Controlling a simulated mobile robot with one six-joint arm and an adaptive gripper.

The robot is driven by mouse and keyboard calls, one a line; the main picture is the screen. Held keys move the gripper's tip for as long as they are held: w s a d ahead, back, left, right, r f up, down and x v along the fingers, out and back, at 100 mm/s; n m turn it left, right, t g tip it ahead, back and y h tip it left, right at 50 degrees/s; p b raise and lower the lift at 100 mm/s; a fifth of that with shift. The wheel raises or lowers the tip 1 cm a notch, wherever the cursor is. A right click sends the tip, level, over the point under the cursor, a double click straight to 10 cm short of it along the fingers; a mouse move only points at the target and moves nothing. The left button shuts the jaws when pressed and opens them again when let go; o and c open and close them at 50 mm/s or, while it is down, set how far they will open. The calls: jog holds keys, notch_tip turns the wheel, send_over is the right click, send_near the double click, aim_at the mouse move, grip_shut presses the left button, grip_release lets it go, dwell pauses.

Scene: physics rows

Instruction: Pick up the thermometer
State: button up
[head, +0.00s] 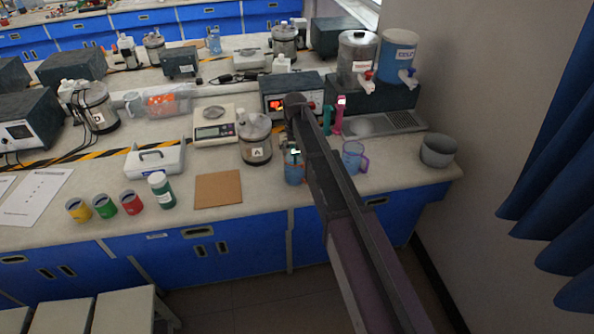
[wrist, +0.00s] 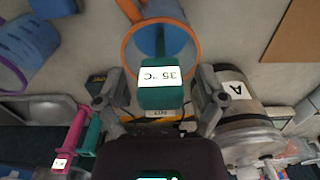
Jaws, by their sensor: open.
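My gripper (wrist: 160,80) is open, with one finger on each side of the thermometer. I see no clear contact. In the head view my arm partly covers this area.
Jar A (head: 256,142) stands close left of the mug. A blue mug with a purple handle (head: 353,156) is to the right. Pink (head: 339,115) and green (head: 327,118) upright items stand behind. A brown board (head: 218,188) lies left; bare bench surrounds it.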

jog(key=shift+f+b, duration=0.3)
jog(key=shift+f, duration=0.25)
jog(key=shift+c, duration=0.2)
grip_shut()
jog(key=shift+r, duration=0.2)
dwell(0.3)
notch_tip(320, 180, up, 10)
jog(key=p, duration=1)
jog(key=shift+f, duration=0.15)
dwell(0.3)
